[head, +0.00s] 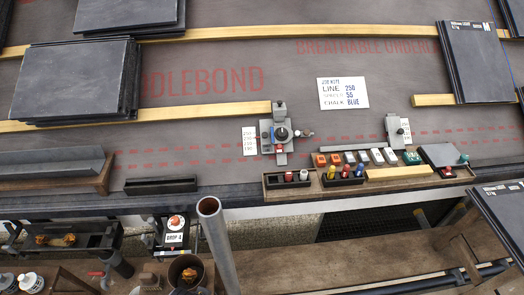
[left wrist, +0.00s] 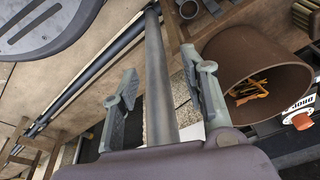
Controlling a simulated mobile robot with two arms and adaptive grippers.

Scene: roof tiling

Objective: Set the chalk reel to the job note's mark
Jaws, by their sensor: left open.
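The chalk reel (head: 281,133), a grey block with a round black knob, sits on the dark underlay in the middle of the head view. A small white card with printed marks (head: 250,141) lies at its left; I cannot read the reel's setting. The white job note (head: 343,93) lies up and right of it, reading LINE 250, a spacer line and CHALK BLUE. My left gripper (left wrist: 160,64) is open and shows only in the left wrist view, low over the deck and away from the reel. A grey tube (left wrist: 158,90) shows between its fingers. My right gripper is in neither view.
A tray of coloured chalk pieces (head: 375,178) lies below and right of the reel. Slate stacks (head: 70,82) and wooden battens (head: 230,112) flank it. An upright grey tube (head: 218,245) rises in front. A brown bucket (left wrist: 285,65) stands right of my left gripper.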

